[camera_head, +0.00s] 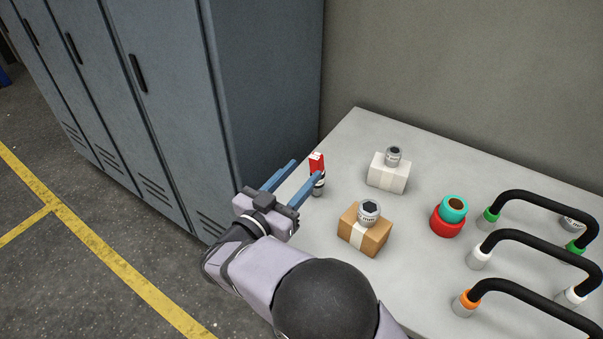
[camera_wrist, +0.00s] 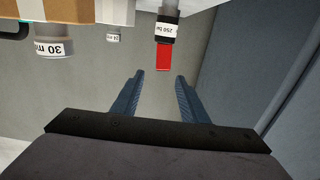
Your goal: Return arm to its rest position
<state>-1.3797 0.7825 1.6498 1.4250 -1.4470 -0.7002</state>
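My gripper (camera_head: 307,177) is open and empty in the head view, at the table's left edge. Its two blue fingers also show apart in the wrist view (camera_wrist: 158,88), with nothing between them. A red-topped part with a dark lower body (camera_head: 317,168) stands near the right finger, which partly overlaps it in the head view. In the wrist view this part (camera_wrist: 164,45) appears upside down beyond the fingertips, with a "250 bar" style label. I cannot tell whether the finger touches it.
On the table (camera_head: 350,135) stand a white box (camera_head: 387,177) and a brown box (camera_head: 362,237), each with a socket on top. Red and teal rings (camera_head: 448,222) and several black hoses (camera_head: 540,200) are to the right. Grey lockers (camera_head: 175,90) stand close on the left.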

